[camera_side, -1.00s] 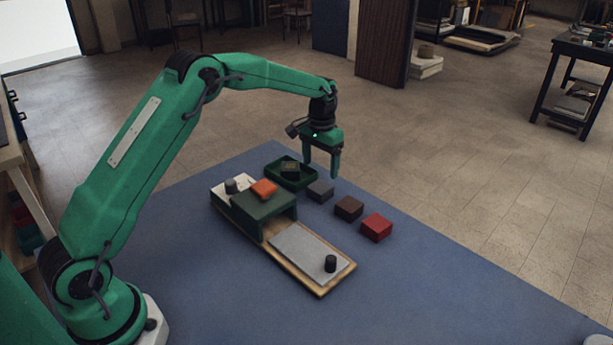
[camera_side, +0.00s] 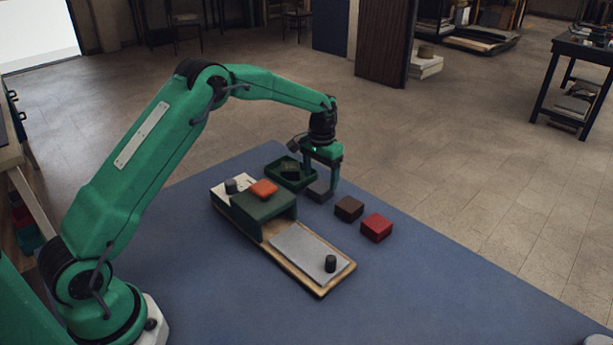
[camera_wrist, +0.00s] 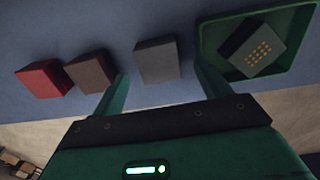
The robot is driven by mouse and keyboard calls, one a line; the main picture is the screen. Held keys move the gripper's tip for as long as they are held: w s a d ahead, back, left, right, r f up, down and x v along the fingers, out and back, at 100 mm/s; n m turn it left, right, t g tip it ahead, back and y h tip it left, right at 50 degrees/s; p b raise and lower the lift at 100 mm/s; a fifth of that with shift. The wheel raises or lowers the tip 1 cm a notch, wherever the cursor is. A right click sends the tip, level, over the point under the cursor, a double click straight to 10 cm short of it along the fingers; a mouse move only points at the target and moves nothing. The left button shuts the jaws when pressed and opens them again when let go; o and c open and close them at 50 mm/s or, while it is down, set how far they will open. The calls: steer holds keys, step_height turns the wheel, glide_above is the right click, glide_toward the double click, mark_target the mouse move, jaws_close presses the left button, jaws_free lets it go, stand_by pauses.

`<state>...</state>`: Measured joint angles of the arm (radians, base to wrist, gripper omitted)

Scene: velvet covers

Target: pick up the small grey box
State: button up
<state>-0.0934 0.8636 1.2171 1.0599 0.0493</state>
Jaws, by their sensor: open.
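The small grey box (camera_side: 319,191) lies on the blue table between the green tray and the brown box. My gripper (camera_side: 321,177) is right above it in the side view, with its fingers pointing down and partly hiding the box. In the wrist view the grey box (camera_wrist: 157,61) shows ahead of and between the two open fingers of my gripper (camera_wrist: 162,84). Nothing is held. Whether the fingers touch the box, I cannot tell.
A brown box (camera_side: 349,208) and a red box (camera_side: 376,227) lie to the right. A green tray (camera_side: 273,177) holding a dark box (camera_side: 289,169) is close on the left. A wooden board (camera_side: 318,288) carries a green bridge-like block (camera_side: 262,207), an orange box (camera_side: 263,188) and dark knobs.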

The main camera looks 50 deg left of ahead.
mark_target(320, 186)
steer(key=shift+d+f, duration=0.1)
steer(key=shift+f, duration=2)
steer(key=c, duration=1.1)
